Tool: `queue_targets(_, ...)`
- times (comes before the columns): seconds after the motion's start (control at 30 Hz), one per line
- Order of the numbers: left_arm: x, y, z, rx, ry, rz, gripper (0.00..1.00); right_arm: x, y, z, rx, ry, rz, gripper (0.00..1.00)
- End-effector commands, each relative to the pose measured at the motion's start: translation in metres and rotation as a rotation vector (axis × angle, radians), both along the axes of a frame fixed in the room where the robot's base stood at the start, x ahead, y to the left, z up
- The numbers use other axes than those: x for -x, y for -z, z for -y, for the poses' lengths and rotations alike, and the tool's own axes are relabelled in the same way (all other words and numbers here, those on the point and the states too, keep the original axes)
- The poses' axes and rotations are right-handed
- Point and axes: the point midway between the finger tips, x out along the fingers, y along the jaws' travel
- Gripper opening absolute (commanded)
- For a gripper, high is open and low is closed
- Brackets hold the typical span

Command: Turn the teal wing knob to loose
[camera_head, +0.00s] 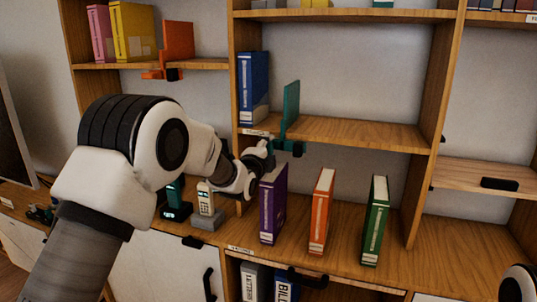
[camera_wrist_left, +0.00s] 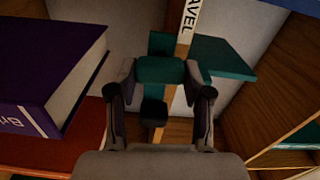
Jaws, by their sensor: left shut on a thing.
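The teal bookend (camera_head: 291,103) stands upright on the middle shelf, with teal and dark clamp parts (camera_head: 290,147) at the shelf's front edge. My left gripper (camera_head: 270,151) reaches in from the left to these parts. In the left wrist view its two fingers (camera_wrist_left: 160,98) are shut on a teal piece (camera_wrist_left: 160,70), which I take as the wing knob. Its wing shape and turn angle cannot be made out. The teal plate (camera_wrist_left: 225,57) shows behind it, and a black block (camera_wrist_left: 153,112) shows between the fingers. My right gripper is out of view.
A blue binder (camera_head: 253,88) stands left of the bookend. Below are a purple book (camera_head: 272,205), an orange book (camera_head: 321,210) and a green book (camera_head: 375,220). An orange bookend (camera_head: 178,40) is on the upper left shelf.

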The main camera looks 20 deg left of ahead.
Motion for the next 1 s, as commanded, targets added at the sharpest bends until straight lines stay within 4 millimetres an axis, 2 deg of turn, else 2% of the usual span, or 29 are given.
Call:
queue_targets(0.3,0.0002,0.0018,0.0002,-0.11,0.0,0.002,0.15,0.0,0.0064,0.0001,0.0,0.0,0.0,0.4)
queue_targets(0.77,0.0002,0.0019,0.0002,-0.126,0.0,0.001,0.15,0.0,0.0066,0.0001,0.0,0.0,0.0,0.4)
queue_targets(0.8,0.0002,0.0019,0.0002,-0.126,0.0,0.001,0.57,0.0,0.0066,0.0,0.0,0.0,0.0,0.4)
queue_targets(0.83,0.0002,0.0019,0.0002,-0.125,0.0,0.001,0.67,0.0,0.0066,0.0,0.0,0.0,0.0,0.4)
queue_targets(0.87,0.0002,0.0019,0.0001,-0.125,0.0,0.001,0.75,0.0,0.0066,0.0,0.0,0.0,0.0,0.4)
queue_targets(1.0,0.0001,0.0015,0.0002,-0.124,0.0,0.002,0.75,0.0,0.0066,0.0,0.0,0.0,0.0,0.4)
